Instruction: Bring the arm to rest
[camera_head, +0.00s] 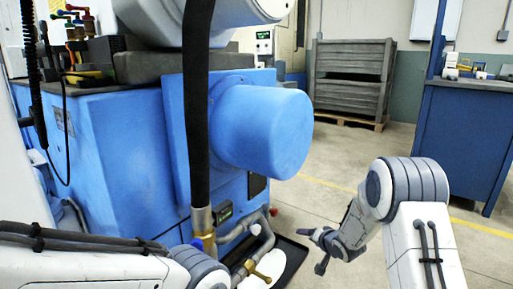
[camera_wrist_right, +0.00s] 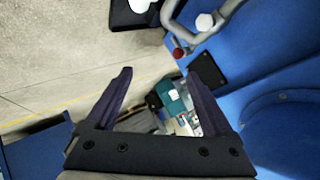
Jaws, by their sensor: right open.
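My right arm (camera_head: 425,225) comes in from the lower right in the head view, bent at a grey-banded joint. My right gripper (camera_head: 318,251) is open and points left, in front of the blue machine. In the right wrist view, the two dark fingers of the gripper (camera_wrist_right: 160,95) stand wide apart with nothing held between them. My left arm (camera_head: 110,260) shows at the lower left of the head view. Its gripper is out of view.
The blue machine (camera_head: 110,140) with a blue cylindrical housing (camera_head: 262,128) fills the left. Pipes with a yellow valve (camera_head: 258,275) stand low near my right gripper. A grey crate (camera_head: 350,82) and a blue workbench (camera_head: 462,135) stand farther back. Open floor (camera_head: 335,160) lies between.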

